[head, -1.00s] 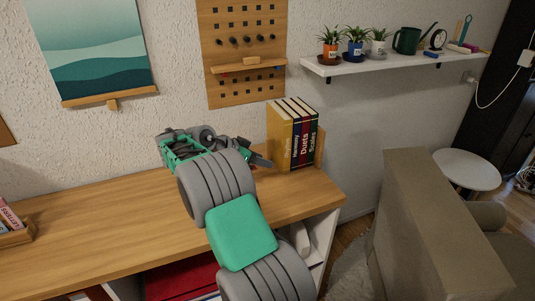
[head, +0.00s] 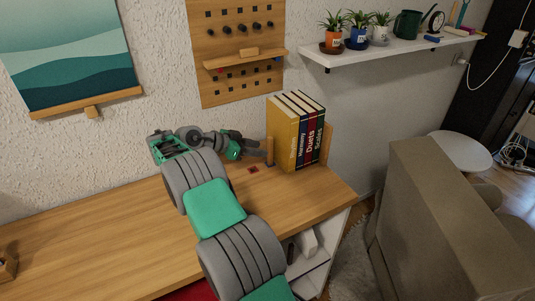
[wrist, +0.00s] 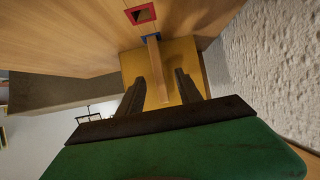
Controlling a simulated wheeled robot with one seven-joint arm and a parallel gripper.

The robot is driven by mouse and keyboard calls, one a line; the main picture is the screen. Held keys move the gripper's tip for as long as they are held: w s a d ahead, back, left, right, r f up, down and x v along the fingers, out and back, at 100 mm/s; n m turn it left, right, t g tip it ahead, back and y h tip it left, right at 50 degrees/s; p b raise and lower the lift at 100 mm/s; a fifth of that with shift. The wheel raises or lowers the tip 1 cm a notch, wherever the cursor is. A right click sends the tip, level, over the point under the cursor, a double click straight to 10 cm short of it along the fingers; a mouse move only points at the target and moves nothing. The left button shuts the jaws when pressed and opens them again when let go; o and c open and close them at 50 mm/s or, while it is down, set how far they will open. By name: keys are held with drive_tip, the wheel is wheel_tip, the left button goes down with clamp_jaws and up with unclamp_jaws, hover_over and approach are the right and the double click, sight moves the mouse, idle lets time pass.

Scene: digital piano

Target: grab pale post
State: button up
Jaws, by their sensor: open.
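The pale post (head: 270,146) is a thin upright wooden stick on the desk, just left of the books in the head view. My gripper (wrist: 159,77) is open, with one dark finger on each side of the post in that picture. I cannot tell how deep the post sits between the fingers, and no finger visibly touches it. In the head view my gripper (head: 259,152) is beside the post, its fingers small and partly unclear.
A row of books (head: 296,133) stands close right of the post; the yellow one (wrist: 186,62) shows behind it in the wrist view. A red square (head: 253,170) lies on the desk nearby. The wall (head: 225,116) is close behind. The desk's left part (head: 90,225) is mostly clear.

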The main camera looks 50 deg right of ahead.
sight(270, 154)
drive_tip(key=p+x, duration=0.1)
drive_tip(key=x, duration=0.3)
drive_tip(key=shift+s+d+f, duration=0.2)
drive_tip(key=shift+d, duration=0.05)
clamp_jaws()
